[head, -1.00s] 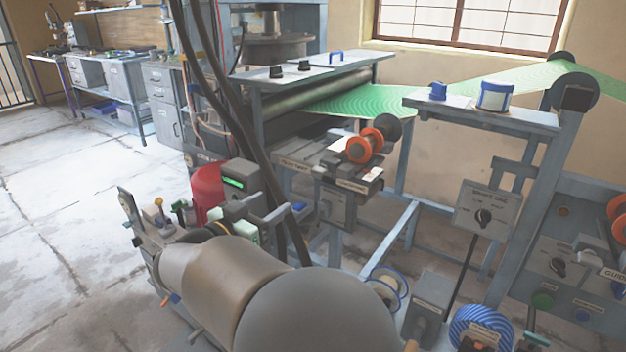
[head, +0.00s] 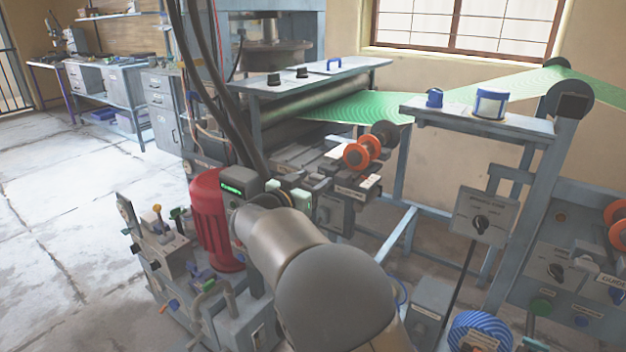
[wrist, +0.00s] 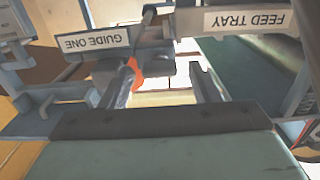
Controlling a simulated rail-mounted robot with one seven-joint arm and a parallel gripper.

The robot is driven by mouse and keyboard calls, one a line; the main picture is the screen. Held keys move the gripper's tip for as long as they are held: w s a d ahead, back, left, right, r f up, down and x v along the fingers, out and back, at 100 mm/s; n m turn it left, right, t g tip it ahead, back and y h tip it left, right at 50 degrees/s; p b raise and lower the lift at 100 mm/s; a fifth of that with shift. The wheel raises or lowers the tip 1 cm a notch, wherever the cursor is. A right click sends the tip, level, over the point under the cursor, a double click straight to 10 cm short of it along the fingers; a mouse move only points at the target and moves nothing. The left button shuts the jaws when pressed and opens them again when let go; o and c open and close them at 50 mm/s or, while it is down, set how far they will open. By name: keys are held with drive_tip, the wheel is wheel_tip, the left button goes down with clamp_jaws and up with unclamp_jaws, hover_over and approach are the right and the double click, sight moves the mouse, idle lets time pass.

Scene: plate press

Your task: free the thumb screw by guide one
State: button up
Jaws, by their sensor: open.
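In the wrist view, upside down, a white label reading GUIDE ONE (wrist: 93,43) is at the upper left and a FEED TRAY label (wrist: 235,20) is at the upper right. My gripper (wrist: 164,70) is open, with its two fingers apart below these labels and nothing clearly held between them. A small orange part (wrist: 136,76) shows beside the left finger; I cannot tell whether it is the thumb screw. Orange rings (head: 362,152) sit over the guide block there, right of my arm's end.
A red motor (head: 212,222) and a box with a green display (head: 236,186) stand close left of my arm. The green printed web (head: 360,106) runs above the guide area. A control box with a dial (head: 484,216) stands to the right. Open floor lies at the left.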

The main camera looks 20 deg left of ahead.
drive_tip(key=shift+w+d, duration=0.1)
drive_tip(key=shift+w, duration=0.25)
drive_tip(key=c, duration=1)
